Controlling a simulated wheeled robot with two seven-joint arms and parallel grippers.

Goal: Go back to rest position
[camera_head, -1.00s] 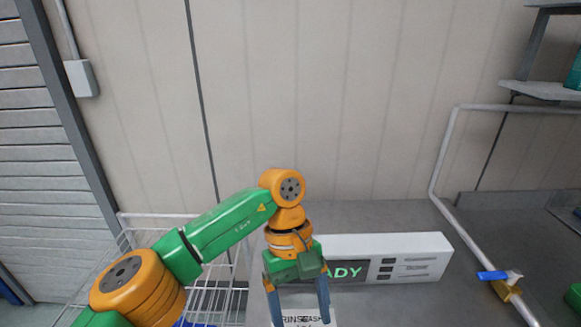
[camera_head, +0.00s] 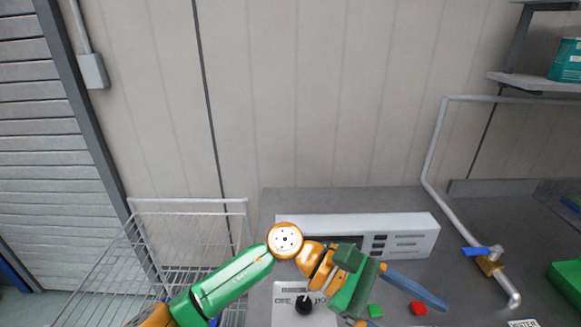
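My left gripper (camera_head: 408,314) is at the lower middle of the head view, with its arm coming in from the bottom left. It is tilted and points to the right and down. Its two blue-grey fingers are spread apart, and I see nothing between them that it holds. The lower finger is partly cut off by the bottom edge. The gripper is in front of a long white control box (camera_head: 415,222) and hides part of its face. My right gripper is not in view.
A black knob (camera_head: 304,305), a green button (camera_head: 375,311) and a red button (camera_head: 418,308) are near the gripper. A white wire rack (camera_head: 185,203) is at left. A pipe (camera_head: 430,160) with a blue valve handle (camera_head: 474,251) is at right.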

